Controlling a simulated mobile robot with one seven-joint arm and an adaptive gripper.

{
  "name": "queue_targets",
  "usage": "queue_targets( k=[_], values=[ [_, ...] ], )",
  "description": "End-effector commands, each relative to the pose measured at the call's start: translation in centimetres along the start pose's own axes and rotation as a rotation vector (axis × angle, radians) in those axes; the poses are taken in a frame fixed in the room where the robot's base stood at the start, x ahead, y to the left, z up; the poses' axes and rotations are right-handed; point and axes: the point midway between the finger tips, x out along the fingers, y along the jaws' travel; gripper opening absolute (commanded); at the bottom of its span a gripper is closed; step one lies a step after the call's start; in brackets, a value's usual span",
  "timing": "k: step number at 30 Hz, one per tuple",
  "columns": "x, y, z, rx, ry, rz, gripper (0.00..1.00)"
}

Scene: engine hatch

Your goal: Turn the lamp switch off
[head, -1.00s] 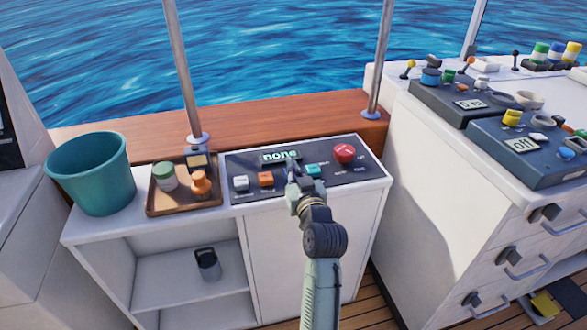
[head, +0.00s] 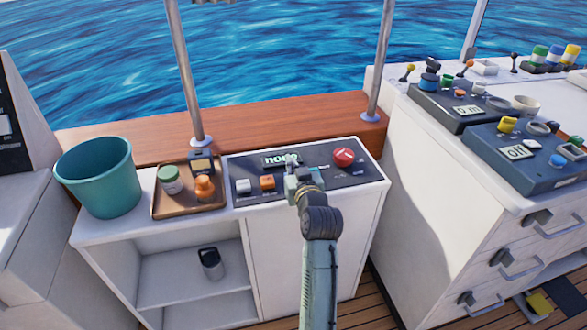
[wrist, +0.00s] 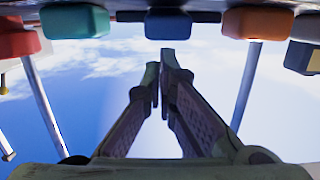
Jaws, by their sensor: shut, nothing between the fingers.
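A dark control panel (head: 345,177) is set in the white cabinet top. My gripper (head: 292,160) is shut and empty over the panel, covering the display's right end. In the wrist view its fingertips (wrist: 166,60) appear near the blue button. The labels are too small to read, so I cannot tell which control is the lamp switch.
A tray (head: 160,212) with small jars and a teal bucket (head: 97,178) stand left of the panel. A metal post (head: 185,75) rises behind. A taller white cabinet on the right bears two blue consoles (head: 540,175). Below is an open shelf (head: 170,285).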

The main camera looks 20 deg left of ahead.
Motion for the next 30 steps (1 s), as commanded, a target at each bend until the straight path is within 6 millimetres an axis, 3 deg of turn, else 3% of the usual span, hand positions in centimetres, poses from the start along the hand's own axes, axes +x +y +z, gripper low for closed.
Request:
queue_targets(
  k=[1, 4, 6, 15, 21, 30],
  values=[
    [0.1, 0.0, -1.8, -0.002, 0.002, 0.0, 0.0],
    [0.6, 0.0, -4.1, -0.001, 0.001, 0.0, 0.0],
    [-1.3, 0.1, -3.1, 0.0, 0.003, 0.004, 0.0],
    [-7.2, 0.0, -5.1, 0.0, 0.002, 0.002, 0.0],
    [-8.8, 0.0, -5.6, 0.0, 0.0, 0.001, 0.0],
    [-9.0, 0.0, -5.7, 0.001, 0.0, 0.001, 0.0]
  ],
)
